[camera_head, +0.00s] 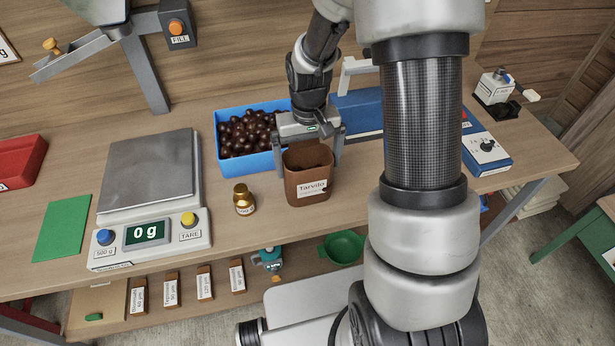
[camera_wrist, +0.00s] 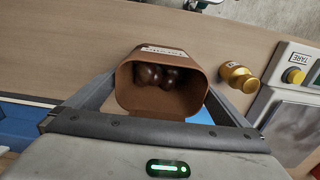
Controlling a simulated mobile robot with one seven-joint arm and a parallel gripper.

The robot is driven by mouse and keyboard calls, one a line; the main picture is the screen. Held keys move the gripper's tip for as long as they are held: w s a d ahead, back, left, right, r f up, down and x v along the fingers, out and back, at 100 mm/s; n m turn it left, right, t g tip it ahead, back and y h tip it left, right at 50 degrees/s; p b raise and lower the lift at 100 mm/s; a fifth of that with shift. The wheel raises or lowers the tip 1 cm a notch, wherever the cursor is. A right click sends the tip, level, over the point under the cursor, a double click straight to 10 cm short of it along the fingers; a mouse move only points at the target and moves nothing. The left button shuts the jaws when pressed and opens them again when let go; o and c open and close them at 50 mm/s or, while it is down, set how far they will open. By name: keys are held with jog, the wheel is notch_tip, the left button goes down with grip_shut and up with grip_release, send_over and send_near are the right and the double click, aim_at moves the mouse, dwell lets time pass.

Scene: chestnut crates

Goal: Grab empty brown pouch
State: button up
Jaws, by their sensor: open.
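The brown pouch (camera_head: 308,188) stands upright on the wooden table, with a white label reading "Tarvilo" on its front. Its mouth is open. In the wrist view the pouch (camera_wrist: 140,92) has a few dark, glossy chestnuts (camera_wrist: 157,75) at its bottom, so it does not look empty. My gripper (camera_head: 308,160) is open and points down over the pouch, one finger on each side of it. In the wrist view the fingers of my gripper (camera_wrist: 160,95) flank the pouch; I cannot tell whether they touch it.
A blue crate (camera_head: 219,160) of chestnuts stands behind left of the pouch. A scale (camera_head: 150,240) reading 0 g is farther left. A blue box (camera_head: 360,108) lies behind. The table's front edge is near the pouch.

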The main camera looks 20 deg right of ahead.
notch_tip(320, 180, down, 5)
jog(key=shift+a+r, duration=0.1)
jog(key=c, duration=1)
jog(key=shift+w+r, duration=0.1)
jog(key=shift+r, duration=0.05)
